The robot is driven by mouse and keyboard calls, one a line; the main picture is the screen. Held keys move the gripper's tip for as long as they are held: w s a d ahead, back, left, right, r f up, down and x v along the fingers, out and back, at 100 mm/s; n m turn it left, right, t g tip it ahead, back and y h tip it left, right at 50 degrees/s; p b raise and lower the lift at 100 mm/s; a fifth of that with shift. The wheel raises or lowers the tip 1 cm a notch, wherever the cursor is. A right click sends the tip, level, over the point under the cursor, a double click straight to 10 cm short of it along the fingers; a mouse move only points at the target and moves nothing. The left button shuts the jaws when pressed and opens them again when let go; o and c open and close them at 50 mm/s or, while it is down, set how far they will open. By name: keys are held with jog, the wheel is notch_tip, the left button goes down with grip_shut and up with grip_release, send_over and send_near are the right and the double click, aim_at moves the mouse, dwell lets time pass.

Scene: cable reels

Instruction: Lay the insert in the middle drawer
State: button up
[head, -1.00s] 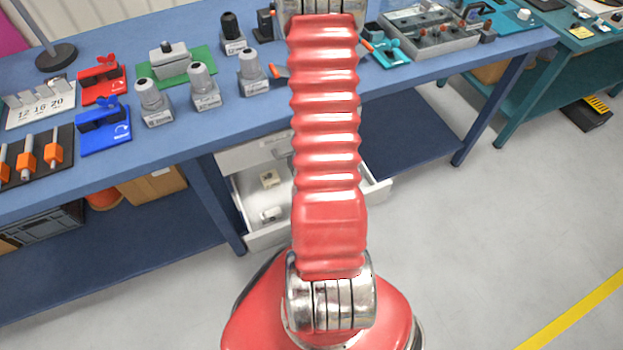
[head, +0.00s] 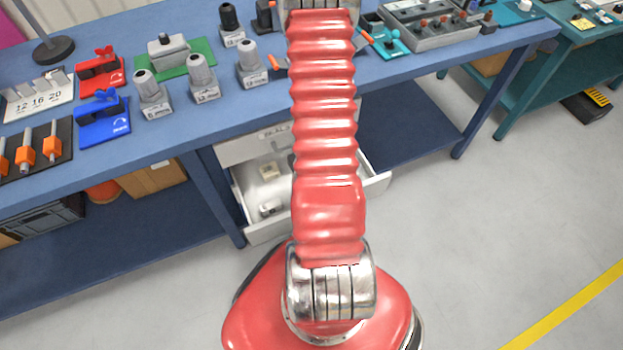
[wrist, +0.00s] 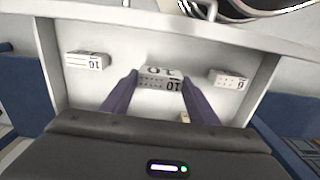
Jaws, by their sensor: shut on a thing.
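A block marked 16 (wrist: 87,60) lies in the drawer to the left, and a similar small block (wrist: 230,79) to the right. In the head view the open drawer (head: 262,232) sits under the blue bench, partly hidden by my arm. My gripper and the insert are hidden there.
A closed drawer front (head: 245,150) is just above the open drawer. The blue bench (head: 205,125) carries several grey fittings, a blue tool (head: 104,124) and a grey box (head: 425,38). A bench leg (head: 222,200) stands left of the drawer.

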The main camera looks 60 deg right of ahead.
jog(key=shift+f, duration=0.35)
dwell(0.3)
jog(key=shift+f, duration=0.75)
jog(key=shift+f, duration=0.4)
jog(key=shift+f, duration=0.75)
jog(key=o, duration=1.1)
jog(key=shift+o, duration=0.2)
